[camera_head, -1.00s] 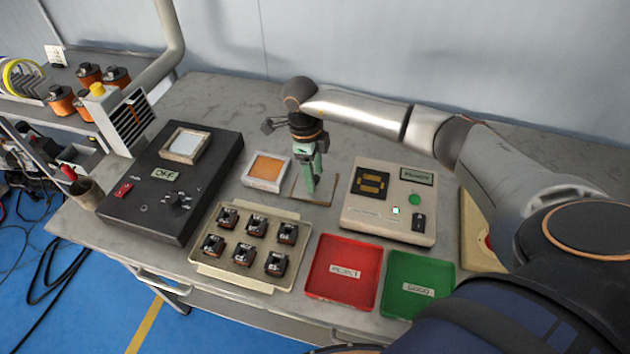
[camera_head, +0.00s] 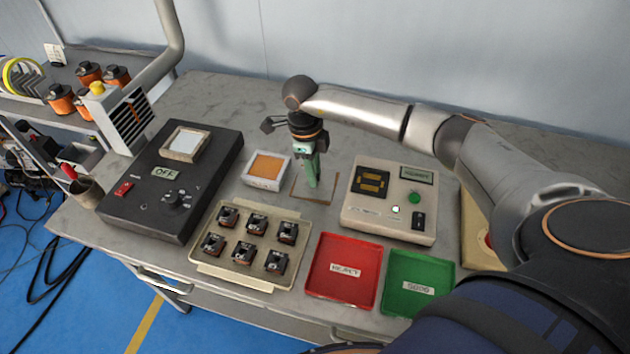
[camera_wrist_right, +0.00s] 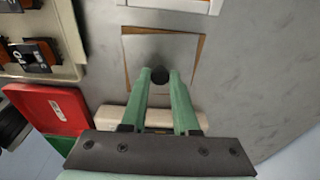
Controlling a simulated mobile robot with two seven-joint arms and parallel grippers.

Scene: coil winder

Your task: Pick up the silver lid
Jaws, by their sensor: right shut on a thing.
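The silver lid (camera_wrist_right: 150,48) is a flat grey square plate with a round black knob (camera_wrist_right: 160,76), seen in the right wrist view. It sits slightly turned against a brown square outline on the bench. My right gripper (camera_wrist_right: 160,80) points down with its green fingers shut on the knob. In the head view the right gripper (camera_head: 313,184) is over the brown outline (camera_head: 325,203), where the lid hardly stands out from the grey bench. I cannot tell whether the lid is clear of the surface. My left gripper is not in view.
A white tray with an orange pad (camera_head: 267,167) is left of the gripper and a beige tester (camera_head: 392,217) is right. In front are a tray of several small parts (camera_head: 210,268), a red tray (camera_head: 325,285) and a green tray (camera_head: 395,300). The bench behind is clear.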

